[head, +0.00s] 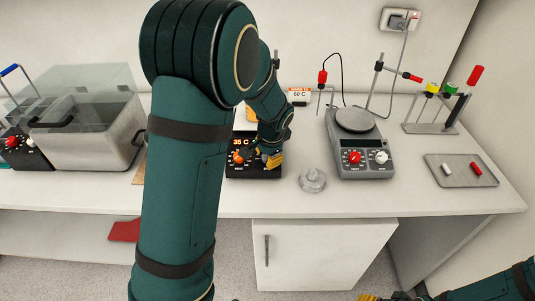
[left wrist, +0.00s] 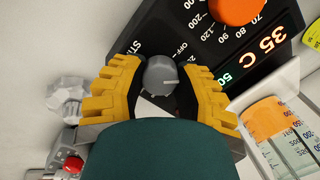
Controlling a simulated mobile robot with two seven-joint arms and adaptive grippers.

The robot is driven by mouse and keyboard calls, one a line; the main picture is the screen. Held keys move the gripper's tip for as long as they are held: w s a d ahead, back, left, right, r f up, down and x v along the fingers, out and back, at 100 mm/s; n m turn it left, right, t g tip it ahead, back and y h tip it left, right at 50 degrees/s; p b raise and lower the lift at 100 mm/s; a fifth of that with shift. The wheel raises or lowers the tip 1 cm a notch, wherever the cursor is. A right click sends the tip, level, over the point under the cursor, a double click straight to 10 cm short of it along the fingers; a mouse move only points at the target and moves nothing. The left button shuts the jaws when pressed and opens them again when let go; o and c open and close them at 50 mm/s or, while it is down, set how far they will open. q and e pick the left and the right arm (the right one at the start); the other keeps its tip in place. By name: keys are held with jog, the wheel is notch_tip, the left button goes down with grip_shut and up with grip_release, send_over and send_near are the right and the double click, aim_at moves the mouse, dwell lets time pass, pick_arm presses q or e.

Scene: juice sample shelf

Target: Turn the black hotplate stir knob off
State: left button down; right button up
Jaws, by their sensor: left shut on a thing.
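The black hotplate (head: 236,171) stands on the bench behind my left arm; its display reads 35 C. Its orange knob (head: 240,156) also shows at the top of the left wrist view (left wrist: 235,8). My left gripper (head: 271,159) is at the hotplate's front right. In the left wrist view its yellow fingers (left wrist: 160,85) are shut on the grey stir knob (left wrist: 158,72), one on each side. The knob's white mark points right in that view; "OFF" is printed above it. My right gripper (head: 367,297) is cut off at the bottom edge, its opening unclear.
A clear glass piece (head: 312,181) stands just right of the black hotplate. Further right are a grey hotplate (head: 366,172) with red and white knobs, and a grey tray (head: 455,181) holding small bars. A lidded bath (head: 85,150) is at left. A graduated vessel (left wrist: 268,118) is close to the hotplate.

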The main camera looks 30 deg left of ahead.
pick_arm(q)
jog(key=n+p, duration=0.1)
jog(key=n, duration=0.3)
jog(key=n+h+p, duration=0.1)
jog(key=n, duration=0.4)
jog(key=shift+p, duration=0.4)
dwell(0.4)
jog(key=c, duration=0.9)
grip_release()
jog(key=shift+o, duration=0.2)
jog(key=v, duration=1.2)
